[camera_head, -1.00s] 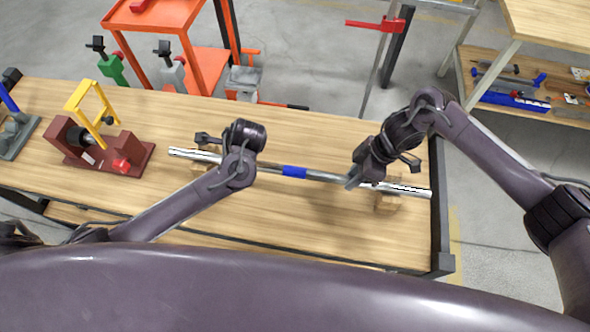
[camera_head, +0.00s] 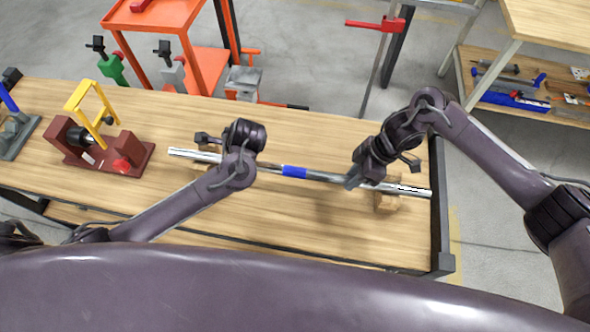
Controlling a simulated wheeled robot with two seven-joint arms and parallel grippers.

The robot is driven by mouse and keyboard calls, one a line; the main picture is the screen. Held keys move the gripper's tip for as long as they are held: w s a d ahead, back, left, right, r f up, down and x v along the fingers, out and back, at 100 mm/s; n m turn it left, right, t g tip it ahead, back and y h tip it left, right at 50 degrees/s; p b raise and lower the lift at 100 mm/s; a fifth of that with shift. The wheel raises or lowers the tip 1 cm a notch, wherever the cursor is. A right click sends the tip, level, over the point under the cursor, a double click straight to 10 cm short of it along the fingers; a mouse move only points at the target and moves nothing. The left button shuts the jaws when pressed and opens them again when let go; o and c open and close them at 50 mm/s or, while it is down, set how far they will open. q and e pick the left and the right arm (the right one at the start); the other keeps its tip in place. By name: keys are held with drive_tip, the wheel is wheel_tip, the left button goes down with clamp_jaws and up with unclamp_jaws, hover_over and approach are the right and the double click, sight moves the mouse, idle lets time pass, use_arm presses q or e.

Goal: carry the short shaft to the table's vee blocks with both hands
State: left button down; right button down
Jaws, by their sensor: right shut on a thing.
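The short shaft (camera_head: 325,176), a steel bar with a blue band (camera_head: 294,171) near its middle, lies left to right over the wooden table (camera_head: 300,220). A wooden vee block (camera_head: 388,201) shows under its right end. Another block (camera_head: 199,164) shows partly near its left end, mostly behind my left arm. My right gripper (camera_head: 354,181) is shut on the shaft to the right of the blue band. My left gripper is at the shaft left of the band; its fingers are hidden behind its own wrist (camera_head: 243,140). Whether the shaft touches the blocks cannot be told.
A dark red fixture with a yellow frame (camera_head: 92,104) stands on the table at left, with a blue-handled grey tool (camera_head: 14,135) beyond it. An orange cart (camera_head: 195,45) with jacks is behind. The table's front right is clear.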

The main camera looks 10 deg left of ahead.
idle(0.3)
use_arm(q)
drive_tip(key=shift+w+r, duration=0.2)
use_arm(e)
drive_tip(key=shift+w+a+r, duration=0.1)
drive_tip(key=shift+w+r, duration=0.1)
drive_tip(key=shift+r, duration=0.05)
use_arm(q)
drive_tip(key=shift+r, duration=0.2)
use_arm(e)
drive_tip(key=shift+r, duration=0.15)
